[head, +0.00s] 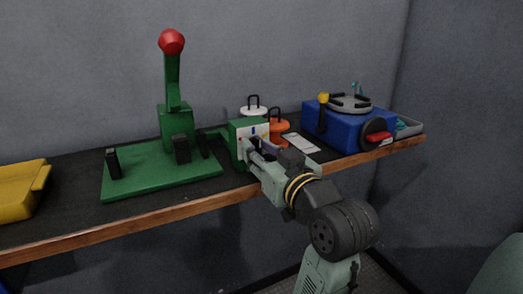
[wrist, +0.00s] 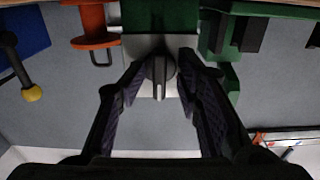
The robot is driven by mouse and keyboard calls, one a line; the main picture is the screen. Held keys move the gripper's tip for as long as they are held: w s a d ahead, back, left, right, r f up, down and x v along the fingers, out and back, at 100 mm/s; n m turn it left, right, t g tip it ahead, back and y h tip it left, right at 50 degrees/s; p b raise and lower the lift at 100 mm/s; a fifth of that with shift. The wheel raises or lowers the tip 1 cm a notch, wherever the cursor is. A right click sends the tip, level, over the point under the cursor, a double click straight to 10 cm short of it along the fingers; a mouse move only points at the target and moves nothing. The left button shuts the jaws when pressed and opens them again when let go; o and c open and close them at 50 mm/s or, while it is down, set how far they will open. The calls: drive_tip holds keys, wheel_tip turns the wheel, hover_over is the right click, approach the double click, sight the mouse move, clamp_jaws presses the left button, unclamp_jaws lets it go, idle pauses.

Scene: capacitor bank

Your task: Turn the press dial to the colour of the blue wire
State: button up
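The green press (head: 175,110) stands on a green base at the left of the bench, with a red ball on its lever. The green dial box (head: 238,128) stands at the press's right side, with a white face (head: 257,130) bearing small colour marks, one of them blue. In the wrist view the dark dial knob (wrist: 159,74) lies between the two fingers of my gripper (wrist: 161,66). The fingers are apart, with visible gaps beside the knob. In the head view my gripper (head: 258,148) is at the face and hides the knob. I cannot make out a blue wire.
A white spool (head: 253,110) and an orange spool (head: 279,132) stand behind and right of the dial box. A pale card (head: 300,142) lies near them. A blue machine (head: 345,130) fills the right end. A yellow tray (head: 20,188) is at the left.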

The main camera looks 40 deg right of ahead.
drive_tip(key=v, duration=1.2)
drive_tip(key=shift+w, duration=0.1)
